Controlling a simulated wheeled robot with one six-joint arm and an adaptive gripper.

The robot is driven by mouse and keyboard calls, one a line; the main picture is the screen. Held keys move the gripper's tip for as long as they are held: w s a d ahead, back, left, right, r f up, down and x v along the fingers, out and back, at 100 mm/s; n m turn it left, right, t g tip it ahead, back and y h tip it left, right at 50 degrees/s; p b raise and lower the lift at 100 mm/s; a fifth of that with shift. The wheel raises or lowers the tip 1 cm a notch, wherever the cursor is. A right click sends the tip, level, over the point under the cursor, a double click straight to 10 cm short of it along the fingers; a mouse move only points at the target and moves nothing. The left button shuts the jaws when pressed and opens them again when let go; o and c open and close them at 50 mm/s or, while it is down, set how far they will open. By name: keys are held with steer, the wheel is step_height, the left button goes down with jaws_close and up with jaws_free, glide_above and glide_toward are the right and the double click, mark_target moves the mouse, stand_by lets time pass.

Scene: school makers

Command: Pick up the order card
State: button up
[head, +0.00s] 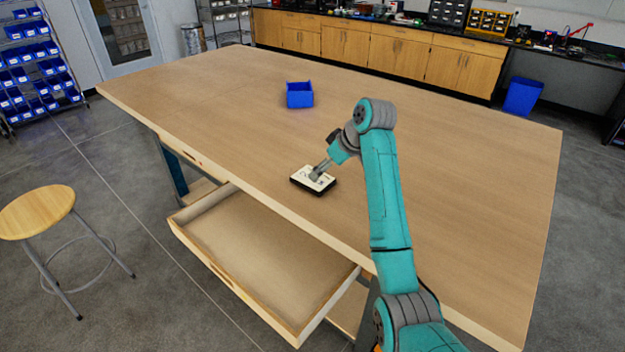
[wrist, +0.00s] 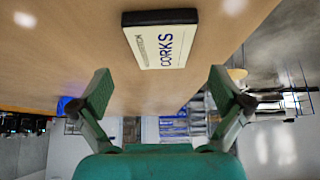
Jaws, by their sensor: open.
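The order card (head: 313,180) is a flat block with a white printed top and black edges. It lies on the wooden table near the front edge, behind the open drawer. In the wrist view the card (wrist: 162,42) shows the word "CORKS" on its pale face, with a black side facing up in the picture. My gripper (head: 318,172) is over the card in the head view and hides part of it. In the wrist view my gripper (wrist: 160,88) is open, with nothing between its fingers. The card appears beyond the fingertips, roughly centred between them.
A blue bin (head: 299,95) stands farther back on the table (head: 200,95). An empty drawer (head: 265,260) is pulled out below the table's front edge. A stool (head: 38,212) stands at the left. The tabletop around the card is clear.

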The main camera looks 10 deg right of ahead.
steer(key=shift+x, duration=2.9)
steer(key=shift+a+r, duration=0.15)
steer(key=shift+a, duration=0.05)
steer(key=shift+c, duration=0.3)
steer(key=c, duration=1)
